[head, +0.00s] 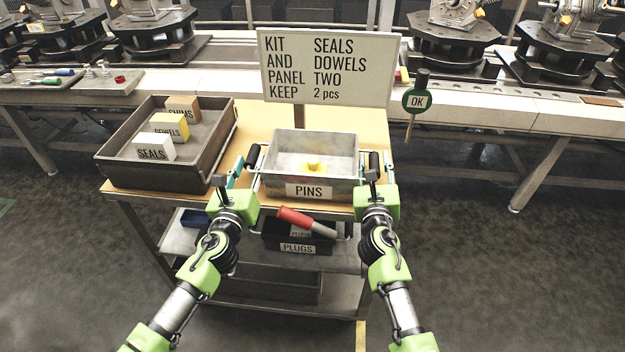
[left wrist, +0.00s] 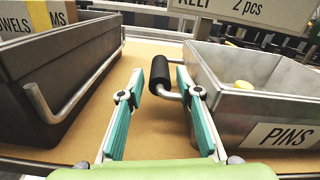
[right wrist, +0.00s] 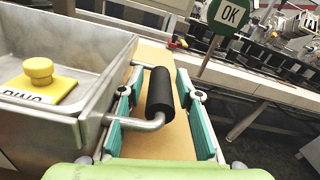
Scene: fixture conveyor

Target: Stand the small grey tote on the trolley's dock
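The small grey tote (head: 310,167), labelled PINS, stands upright on the tan top (head: 370,125) of the stand. A yellow block with a round knob (head: 313,163) lies inside it; it also shows in the right wrist view (right wrist: 40,85). Black-gripped handles stick out at both ends. My left gripper (left wrist: 158,100) is open, its fingers on either side of the left handle (left wrist: 161,74). My right gripper (right wrist: 160,105) is open, its fingers on either side of the right handle (right wrist: 160,92). Neither is closed on a handle. I cannot tell which part is the trolley's dock.
A larger dark tray (head: 115,165) with SHIMS, DOWELS and SEALS boxes stands left of the tote. A sign (head: 328,68) rises behind; a green OK paddle (head: 418,98) is at right. A red-handled tool (head: 295,216) and a PLUGS bin (head: 298,247) are below the front edge.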

